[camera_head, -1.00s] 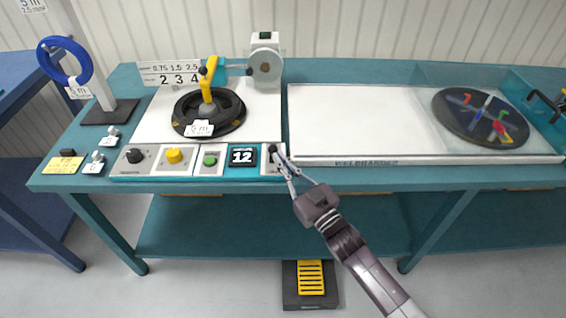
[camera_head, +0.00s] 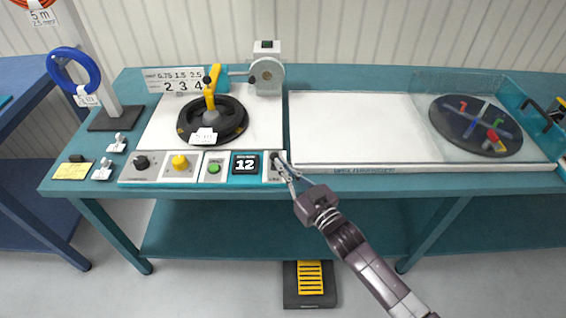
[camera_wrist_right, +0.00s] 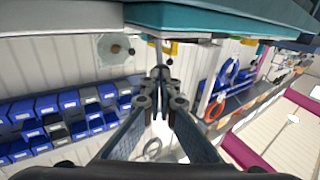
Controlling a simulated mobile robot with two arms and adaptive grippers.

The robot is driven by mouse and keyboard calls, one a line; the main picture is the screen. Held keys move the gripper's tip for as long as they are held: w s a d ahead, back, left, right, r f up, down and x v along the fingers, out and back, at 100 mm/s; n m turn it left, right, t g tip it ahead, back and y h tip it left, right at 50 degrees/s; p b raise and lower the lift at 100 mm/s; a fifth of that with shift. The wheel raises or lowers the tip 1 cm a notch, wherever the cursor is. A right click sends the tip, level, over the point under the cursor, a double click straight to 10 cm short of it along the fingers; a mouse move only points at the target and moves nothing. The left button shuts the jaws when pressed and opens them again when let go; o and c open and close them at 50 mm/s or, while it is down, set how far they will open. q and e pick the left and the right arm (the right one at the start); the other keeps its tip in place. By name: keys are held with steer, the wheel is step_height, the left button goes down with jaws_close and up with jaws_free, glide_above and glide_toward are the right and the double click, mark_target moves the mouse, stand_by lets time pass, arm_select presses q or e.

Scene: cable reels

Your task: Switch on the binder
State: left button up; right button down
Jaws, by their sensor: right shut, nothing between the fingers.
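The control panel (camera_head: 200,181) runs along the front left edge of the teal bench. It has a black knob (camera_head: 142,162), a yellow button (camera_head: 179,162), a green button (camera_head: 213,168) and a display (camera_head: 245,164) reading 12. A small dark switch (camera_head: 274,157) sits at its right end. Which part is the binder's own switch is not clear. My right gripper (camera_head: 285,166) is shut and empty, its tips at or very near that dark switch; contact cannot be told. Its closed fingers (camera_wrist_right: 160,74) show in the right wrist view. My left gripper is not in view.
A black reel (camera_head: 212,127) with a yellow crank stands behind the panel. A white board (camera_head: 350,125) and a dark turntable (camera_head: 450,133) lie to the right. A blue cable coil (camera_head: 61,77) hangs at left. A yellow pedal (camera_head: 310,278) is on the floor.

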steer(key=r+g+p, duration=0.1)
steer(key=p, duration=0.2)
steer(key=w+r+m+g+h+p, duration=0.1)
steer(key=p, duration=0.3)
steer(key=shift+w+r+m, duration=0.2)
steer(key=shift+w+m, duration=0.1)
steer(key=g+p, duration=0.1)
steer(key=w+g+h+p, duration=0.1)
steer(key=shift+f+m+p, duration=0.3)
steer(key=shift+m, duration=0.1)
steer(key=shift+f, duration=0.15)
steer(key=shift+r+p, duration=0.7)
steer(key=shift+r, duration=0.25)
